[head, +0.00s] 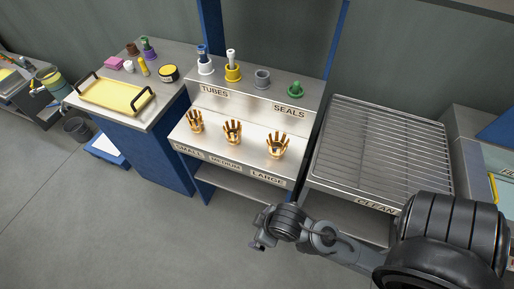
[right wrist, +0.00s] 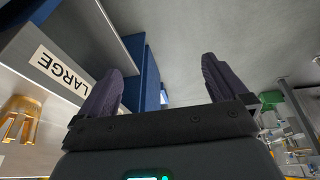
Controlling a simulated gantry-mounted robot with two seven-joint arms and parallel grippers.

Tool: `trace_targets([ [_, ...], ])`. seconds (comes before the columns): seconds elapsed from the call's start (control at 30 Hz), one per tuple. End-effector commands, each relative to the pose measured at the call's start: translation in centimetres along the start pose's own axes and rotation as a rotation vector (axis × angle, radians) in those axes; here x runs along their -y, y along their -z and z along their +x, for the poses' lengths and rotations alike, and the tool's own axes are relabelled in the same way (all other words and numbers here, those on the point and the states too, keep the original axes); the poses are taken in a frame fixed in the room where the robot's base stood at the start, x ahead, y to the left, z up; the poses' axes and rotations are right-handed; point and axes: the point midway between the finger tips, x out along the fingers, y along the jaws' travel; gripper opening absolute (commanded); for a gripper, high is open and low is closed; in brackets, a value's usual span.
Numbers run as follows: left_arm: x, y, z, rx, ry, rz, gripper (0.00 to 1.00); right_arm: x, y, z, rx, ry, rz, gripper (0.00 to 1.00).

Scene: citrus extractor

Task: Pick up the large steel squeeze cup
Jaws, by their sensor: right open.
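Three gold-coloured cups with upright prongs stand in a row on the steel shelf (head: 215,150). The large cup (head: 277,146) is the rightmost, behind the LARGE label (head: 268,178); it looks gold rather than steel grey. The medium cup (head: 232,131) and the small cup (head: 195,121) stand to its left. My right gripper (head: 262,242) is in front of and below the shelf edge, apart from the cups. In the right wrist view its two dark fingers (right wrist: 160,85) are spread with nothing between them. A gold cup (right wrist: 18,120) shows at the left edge there, beside the LARGE label (right wrist: 63,72). My left gripper is out of view.
A wire rack (head: 380,150) marked CLEAN stands right of the shelf. Tubes and seals, including a green seal (head: 295,90), stand on the raised ledge behind the cups. A yellow tray (head: 113,97) is on the left counter. The floor in front is clear.

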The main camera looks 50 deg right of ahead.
Motion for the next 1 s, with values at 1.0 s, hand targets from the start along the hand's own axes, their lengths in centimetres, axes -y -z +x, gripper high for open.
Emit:
trace_targets([
  [1.0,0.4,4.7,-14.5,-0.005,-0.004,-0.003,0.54,-21.6,12.7,-1.5,0.107,0.155,-1.302,1.0],
])
